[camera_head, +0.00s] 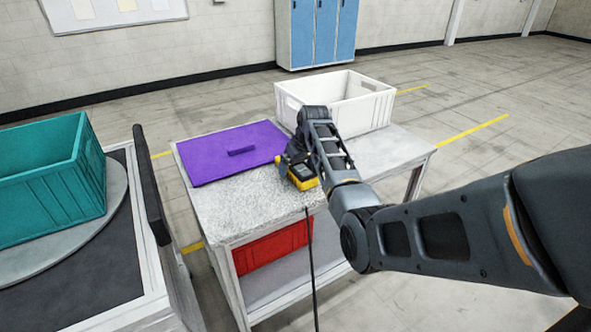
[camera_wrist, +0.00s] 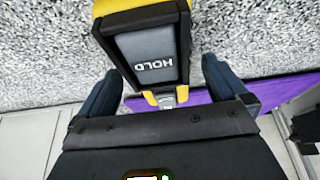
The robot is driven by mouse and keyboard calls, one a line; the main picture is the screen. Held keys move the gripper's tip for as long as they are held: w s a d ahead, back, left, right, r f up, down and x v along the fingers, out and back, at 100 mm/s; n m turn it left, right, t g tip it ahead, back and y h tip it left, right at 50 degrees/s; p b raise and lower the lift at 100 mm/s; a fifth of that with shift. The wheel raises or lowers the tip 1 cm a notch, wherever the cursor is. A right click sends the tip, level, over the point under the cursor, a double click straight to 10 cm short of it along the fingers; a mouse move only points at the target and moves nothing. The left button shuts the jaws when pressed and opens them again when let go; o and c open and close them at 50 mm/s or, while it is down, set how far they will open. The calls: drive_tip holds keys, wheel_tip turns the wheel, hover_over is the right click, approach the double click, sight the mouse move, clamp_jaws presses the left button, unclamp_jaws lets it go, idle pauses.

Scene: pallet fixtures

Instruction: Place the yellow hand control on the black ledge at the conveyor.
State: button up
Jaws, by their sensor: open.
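The yellow hand control (camera_head: 304,183) lies on the speckled grey top of the middle table, near its front edge. A black cable (camera_head: 310,255) hangs down from there. In the wrist view the hand control (camera_wrist: 150,62) shows a dark face marked HOLD. My gripper (camera_head: 292,166) is low over it; in the wrist view the open fingers (camera_wrist: 160,78) stand on either side of its narrow end, with gaps visible. A long black ledge (camera_head: 151,185) runs along the right side of the conveyor frame at left. My gripper hides part of the control in the head view.
A purple panel (camera_head: 225,155) with a handle covers the table's back left. A white crate (camera_head: 350,107) stands behind my gripper. A teal crate (camera_head: 45,190) sits on a round turntable (camera_head: 115,195) at left. A red bin (camera_head: 270,248) is under the tabletop. The ledge's top looks clear.

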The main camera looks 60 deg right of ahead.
drive_tip(key=shift+w+d+f, duration=0.2)
drive_tip(key=shift+f, duration=0.45)
drive_tip(key=c, duration=1.2)
drive_tip(key=shift+r, duration=0.1)
drive_tip(key=shift+c, duration=1)
